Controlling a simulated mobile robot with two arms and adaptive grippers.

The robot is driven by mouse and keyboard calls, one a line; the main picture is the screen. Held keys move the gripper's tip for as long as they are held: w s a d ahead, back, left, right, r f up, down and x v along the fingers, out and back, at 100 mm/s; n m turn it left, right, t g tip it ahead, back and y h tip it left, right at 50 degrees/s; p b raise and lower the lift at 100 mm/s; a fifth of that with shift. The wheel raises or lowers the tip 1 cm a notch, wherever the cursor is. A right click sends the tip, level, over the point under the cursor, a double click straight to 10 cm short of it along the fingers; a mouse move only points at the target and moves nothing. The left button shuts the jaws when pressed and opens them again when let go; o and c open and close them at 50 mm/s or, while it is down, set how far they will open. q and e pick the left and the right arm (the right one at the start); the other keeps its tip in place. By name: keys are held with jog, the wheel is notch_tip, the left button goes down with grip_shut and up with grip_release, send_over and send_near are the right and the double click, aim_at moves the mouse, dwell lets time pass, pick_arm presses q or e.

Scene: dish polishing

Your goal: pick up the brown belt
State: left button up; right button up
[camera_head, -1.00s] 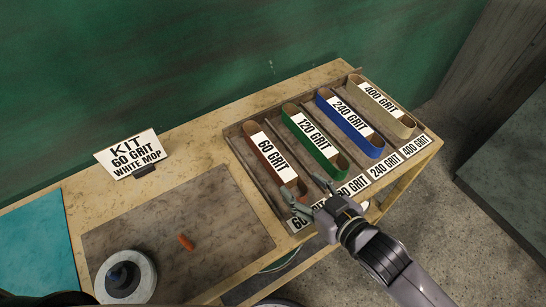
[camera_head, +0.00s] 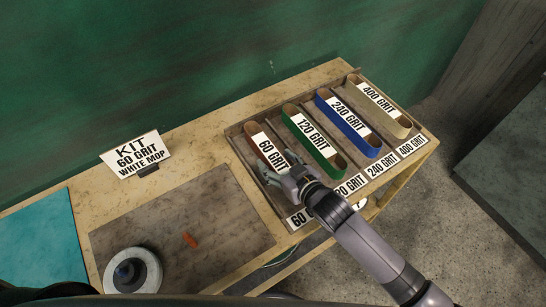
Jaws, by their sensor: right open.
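The brown belt (camera_head: 255,138) is a loop labelled 60 GRIT and lies in the leftmost lane of the sectioned tray (camera_head: 233,131). My right gripper (camera_head: 283,163) is open over the near end of this belt and hides that end. I cannot tell whether its fingers touch the belt. My left gripper is not in view.
In the other lanes lie a green 120 GRIT belt (camera_head: 330,163), a blue 240 GRIT belt (camera_head: 369,150) and a tan 400 GRIT belt (camera_head: 402,131).

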jog(key=shift+s, duration=0.1)
jog(key=shift+c, duration=0.6)
jog(key=c, duration=1.2)
jog(key=shift+c, duration=0.4)
jog(key=shift+r, duration=0.1)
